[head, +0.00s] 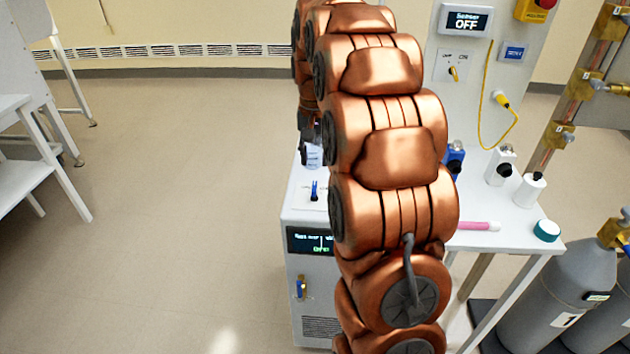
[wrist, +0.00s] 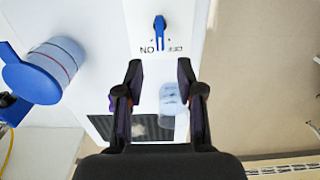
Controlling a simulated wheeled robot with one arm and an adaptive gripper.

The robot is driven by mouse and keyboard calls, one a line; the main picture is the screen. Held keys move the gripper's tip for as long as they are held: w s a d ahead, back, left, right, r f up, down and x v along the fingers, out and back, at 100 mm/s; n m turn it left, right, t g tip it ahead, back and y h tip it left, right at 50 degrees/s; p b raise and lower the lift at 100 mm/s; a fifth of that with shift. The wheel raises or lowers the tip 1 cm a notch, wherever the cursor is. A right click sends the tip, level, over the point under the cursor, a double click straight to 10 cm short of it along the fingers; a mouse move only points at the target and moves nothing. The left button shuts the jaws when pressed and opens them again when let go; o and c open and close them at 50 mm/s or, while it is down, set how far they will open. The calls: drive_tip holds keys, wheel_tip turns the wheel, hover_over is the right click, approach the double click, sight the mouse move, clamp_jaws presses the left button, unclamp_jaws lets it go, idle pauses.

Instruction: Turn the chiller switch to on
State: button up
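The chiller (head: 304,245) is a white cabinet left of my arm in the head view, with a dark display on its front. Its blue switch (head: 314,190) stands on the top face. In the wrist view the switch (wrist: 159,30) is a blue lever on a white plate, lying along the picture's vertical, with upside-down ON and OFF labels on either side below it. I cannot tell which label it is set to. My gripper (wrist: 160,76) is open, its fingertips apart and short of the switch in the picture. In the head view my arm mostly hides the gripper.
A blue-lidded translucent vessel (wrist: 57,65) is left of the fingers in the wrist view. Bottles (head: 530,190), a pink item (head: 478,226) and a teal-capped jar (head: 547,230) are on the white table. Grey cylinders (head: 555,290) stand at right. Floor at left is clear.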

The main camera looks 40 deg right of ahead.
sight(315, 183)
drive_tip(key=shift+f+p, duration=0.7)
drive_tip(key=shift+f, duration=3.1)
clamp_jaws()
